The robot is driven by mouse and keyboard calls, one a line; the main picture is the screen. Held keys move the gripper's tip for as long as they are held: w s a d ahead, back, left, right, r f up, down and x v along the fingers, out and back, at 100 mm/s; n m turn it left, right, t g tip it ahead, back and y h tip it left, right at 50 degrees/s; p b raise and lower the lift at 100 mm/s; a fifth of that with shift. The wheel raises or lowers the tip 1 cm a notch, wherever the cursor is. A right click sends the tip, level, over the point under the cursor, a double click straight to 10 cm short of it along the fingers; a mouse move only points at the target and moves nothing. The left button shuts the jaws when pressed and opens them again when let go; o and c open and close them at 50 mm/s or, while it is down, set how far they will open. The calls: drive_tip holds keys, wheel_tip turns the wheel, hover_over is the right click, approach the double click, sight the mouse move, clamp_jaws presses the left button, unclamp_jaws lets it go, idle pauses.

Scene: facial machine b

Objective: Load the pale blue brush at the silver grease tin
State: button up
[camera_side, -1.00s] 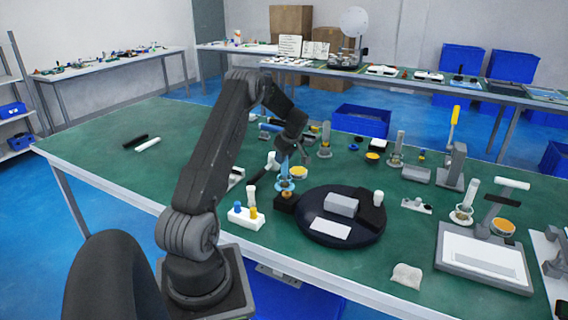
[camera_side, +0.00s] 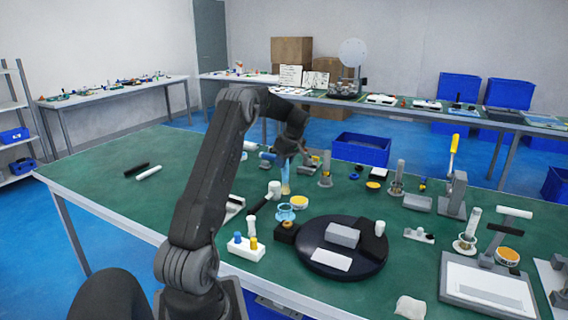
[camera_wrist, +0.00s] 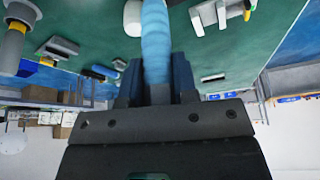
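My gripper (camera_side: 287,154) is shut on the pale blue brush (camera_side: 285,174), which hangs upright with its pale tip down, above the green bench. In the wrist view the brush handle (camera_wrist: 156,40) stands between the dark fingers (camera_wrist: 157,85). A round light-rimmed tin with yellow-orange contents (camera_side: 299,202), probably the silver grease tin, sits on the bench below and a little right of the brush tip. The tip looks apart from it. A pale blue ring holder (camera_side: 285,212) on a small dark block stands empty in front of the tin.
A dark round turntable (camera_side: 342,262) with a grey block stands to the right. A white rack with coloured caps (camera_side: 245,250) is in front. Other orange-filled tins (camera_side: 373,185) and upright posts (camera_side: 325,168) stand around. The bench's left part is mostly clear.

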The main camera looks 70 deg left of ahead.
clamp_jaws()
drive_tip(key=w+a+f+m+t+y, duration=0.2)
drive_tip(key=w+a+m+t+y, duration=0.15)
drive_tip(key=w+m, duration=0.55)
drive_tip(key=shift+g+y, duration=0.35)
drive_tip(key=shift+g, duration=0.1)
drive_tip(key=shift+w+d+f, duration=0.1)
drive_tip(key=shift+d+f, duration=0.1)
drive_tip(key=shift+f, duration=1.2)
drive_tip(key=shift+w+d+f, duration=0.1)
drive_tip(key=shift+d+f, duration=0.1)
drive_tip(key=shift+f, duration=1.75)
drive_tip(key=shift+r, duration=0.1)
wheel_tip(320, 180, up, 7)
